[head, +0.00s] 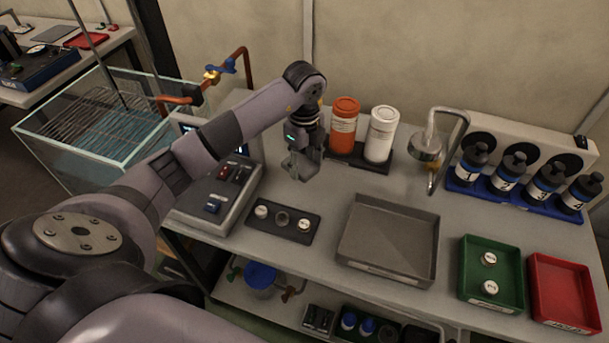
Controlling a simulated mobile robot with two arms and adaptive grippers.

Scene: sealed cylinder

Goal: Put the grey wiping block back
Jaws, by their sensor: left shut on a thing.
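My left gripper (302,165) reaches in from the left and points down over the back of the bench, just left of the orange canister. It is shut on a small grey block, which I take to be the wiping block. The fingers hide most of the block, and I cannot tell whether it touches the bench top. My right gripper is out of view.
An orange canister (344,127) and a white canister (381,134) stand on a dark base. A control box (215,190), a dark strip with round caps (283,219), a grey tray (390,238), a green tray (491,273) and a red tray (562,292) occupy the bench.

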